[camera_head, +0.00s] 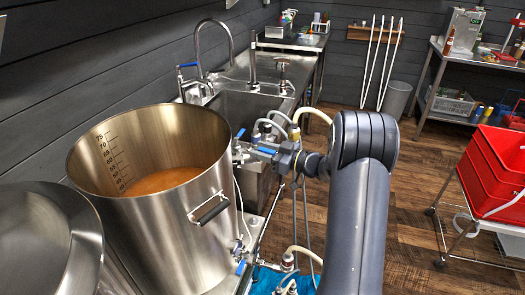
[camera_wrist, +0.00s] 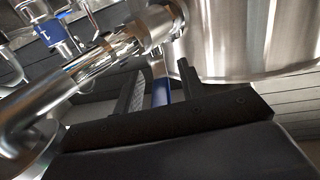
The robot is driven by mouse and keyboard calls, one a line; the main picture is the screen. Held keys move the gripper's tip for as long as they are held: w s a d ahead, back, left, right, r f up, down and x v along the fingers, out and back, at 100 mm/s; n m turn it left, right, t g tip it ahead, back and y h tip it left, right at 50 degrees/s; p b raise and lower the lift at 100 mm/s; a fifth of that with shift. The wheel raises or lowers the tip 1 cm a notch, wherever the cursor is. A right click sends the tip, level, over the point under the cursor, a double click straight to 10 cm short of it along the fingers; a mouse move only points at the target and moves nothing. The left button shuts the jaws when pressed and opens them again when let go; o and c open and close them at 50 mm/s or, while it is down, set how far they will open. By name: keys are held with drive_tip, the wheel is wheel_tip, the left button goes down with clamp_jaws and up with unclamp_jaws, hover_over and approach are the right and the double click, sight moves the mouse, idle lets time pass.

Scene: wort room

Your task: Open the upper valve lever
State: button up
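In the head view, blue levers show on the valve fittings at the kettle's right side: one lever (camera_head: 241,132) stands higher, and another lever (camera_head: 266,150) lies just left of my gripper (camera_head: 290,158). I cannot tell for sure which is the upper valve's lever. In the wrist view, a blue lever (camera_wrist: 161,91) lies between the two dark fingers of my gripper (camera_wrist: 160,92). The fingers are apart, with visible gaps beside the lever. The lever's lower end is hidden by the gripper body. A steel pipe fitting (camera_wrist: 110,50) runs close by on the left.
The large steel kettle (camera_head: 165,235) holds brown liquid. A lower blue lever (camera_head: 240,267) sits near its base. Hoses (camera_head: 310,113) loop around the fittings. A sink (camera_head: 245,105) stands behind, and red crates (camera_head: 490,175) on a cart at the right. Wooden floor is clear between.

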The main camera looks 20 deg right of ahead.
drive_tip(key=b+v, duration=0.1)
drive_tip(key=v, duration=0.9)
drive_tip(key=shift+s+d+b, duration=0.25)
drive_tip(key=shift+d+b, duration=0.05)
drive_tip(key=shift+c, duration=0.5)
